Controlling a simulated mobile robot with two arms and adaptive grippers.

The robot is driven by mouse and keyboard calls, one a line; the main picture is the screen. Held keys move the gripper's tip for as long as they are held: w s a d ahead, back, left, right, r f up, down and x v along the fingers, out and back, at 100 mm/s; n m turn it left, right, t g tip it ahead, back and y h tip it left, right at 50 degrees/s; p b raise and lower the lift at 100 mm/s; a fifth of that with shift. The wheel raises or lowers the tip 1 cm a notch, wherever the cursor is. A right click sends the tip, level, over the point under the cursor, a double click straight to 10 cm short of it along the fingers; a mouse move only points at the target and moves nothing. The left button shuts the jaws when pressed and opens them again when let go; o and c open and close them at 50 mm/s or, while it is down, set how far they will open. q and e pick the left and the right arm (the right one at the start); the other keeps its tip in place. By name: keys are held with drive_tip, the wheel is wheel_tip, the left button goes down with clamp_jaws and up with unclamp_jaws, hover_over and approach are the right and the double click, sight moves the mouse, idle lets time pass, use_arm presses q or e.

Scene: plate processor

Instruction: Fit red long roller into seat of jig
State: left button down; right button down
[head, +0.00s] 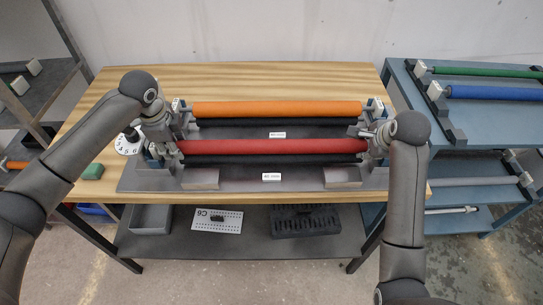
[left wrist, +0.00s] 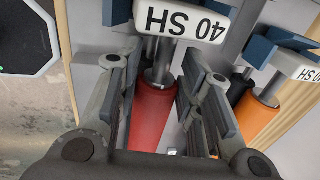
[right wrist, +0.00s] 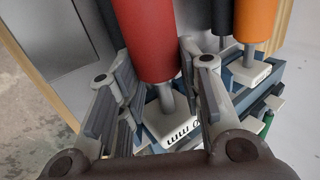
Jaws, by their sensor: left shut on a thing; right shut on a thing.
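The red long roller (head: 272,147) lies level across the front of the jig, parallel to its long edge. The jig has a dark base plate (head: 235,183) and end supports. My left gripper (head: 172,147) is shut on the roller's left end; in the left wrist view its fingers flank the metal shaft beside the red body (left wrist: 157,115) and a white "40 SH" end block (left wrist: 185,18). My right gripper (head: 374,146) is shut on the right end, near a white marked block (right wrist: 172,120).
An orange roller (head: 278,108) and a black roller (head: 275,122) sit behind the red one. A dial (head: 128,144) and green block (head: 93,171) are at the table's left. A blue rack (head: 470,118) with green and blue rollers stands right. Grey shelves stand left.

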use_arm(q)
drive_tip(key=c, duration=1.5)
unclamp_jaws()
drive_tip(key=shift+f, duration=0.2)
use_arm(e)
drive_tip(key=c, duration=1.5)
unclamp_jaws()
drive_tip(key=shift+f, duration=0.3)
use_arm(q)
drive_tip(key=o, duration=0.5)
drive_tip(key=shift+r, duration=0.1)
use_arm(e)
drive_tip(key=o, duration=0.5)
drive_tip(key=shift+r, duration=0.15)
drive_tip(key=shift+s+r, duration=0.15)
drive_tip(key=shift+r, duration=0.05)
use_arm(q)
drive_tip(key=r, duration=0.4)
drive_tip(key=s+r, duration=0.1)
drive_tip(key=r, duration=0.2)
drive_tip(key=s+r, duration=0.1)
drive_tip(key=r, duration=0.3)
drive_tip(key=shift+s+r, duration=0.15)
drive_tip(key=shift+r, duration=0.2)
use_arm(e)
drive_tip(key=v, duration=1.1)
drive_tip(key=shift+s+r, duration=0.15)
drive_tip(key=shift+r, duration=0.1)
